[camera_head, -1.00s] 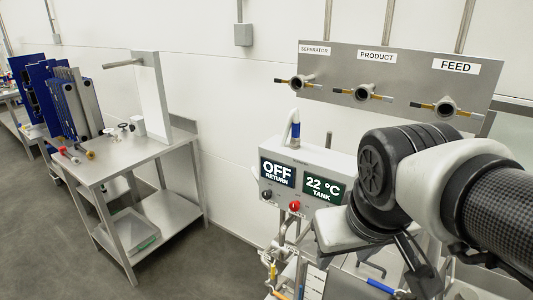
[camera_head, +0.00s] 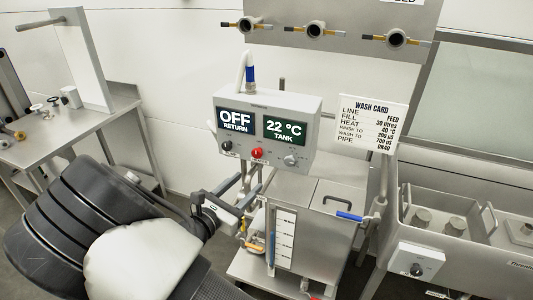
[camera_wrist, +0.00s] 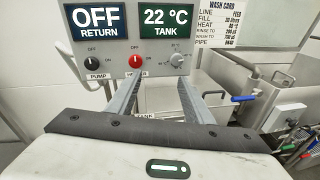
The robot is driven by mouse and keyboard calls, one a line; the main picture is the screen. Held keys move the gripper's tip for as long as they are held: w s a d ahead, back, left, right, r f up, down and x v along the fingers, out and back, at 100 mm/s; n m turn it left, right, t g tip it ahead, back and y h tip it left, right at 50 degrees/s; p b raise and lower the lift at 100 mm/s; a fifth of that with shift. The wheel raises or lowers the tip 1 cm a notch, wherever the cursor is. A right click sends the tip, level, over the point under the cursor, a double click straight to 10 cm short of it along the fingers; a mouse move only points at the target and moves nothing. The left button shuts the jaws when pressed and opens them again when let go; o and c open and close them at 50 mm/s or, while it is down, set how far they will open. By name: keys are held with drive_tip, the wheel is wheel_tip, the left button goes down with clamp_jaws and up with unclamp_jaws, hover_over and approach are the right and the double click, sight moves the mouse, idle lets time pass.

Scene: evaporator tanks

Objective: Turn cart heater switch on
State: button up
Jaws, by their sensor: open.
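The cart heater control box (camera_head: 300,105) carries two displays reading "OFF RETURN" and "22 °C TANK". The red switch (camera_head: 257,153) sits under the displays, between the black pump switch (camera_head: 227,146) and a grey dial (camera_head: 290,160). My gripper (camera_wrist: 159,82) is open and empty. Its two fingers point at the box below the red switch and the dial, and the left fingertip appears just under the red switch. Contact cannot be told.
A steel tank with a blue-handled lever (camera_head: 349,216) stands below the box. A wash card (camera_head: 373,122) hangs at its right. A steel sink unit (camera_head: 460,215) with another switch box (camera_head: 416,262) is farther right. A steel table (camera_head: 60,140) stands left, and pipe ports are above.

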drive_tip(key=a+f+n+t+y, duration=0.2)
drive_tip(key=a+n, duration=0.1)
drive_tip(key=a, duration=0.1)
approach(256, 154)
drive_tip(key=x, duration=0.8)
drive_tip(key=shift+w+d, duration=0.15)
drive_tip(key=shift+w, duration=0.2)
drive_tip(key=shift+c, duration=0.2)
drive_tip(key=c, duration=1)
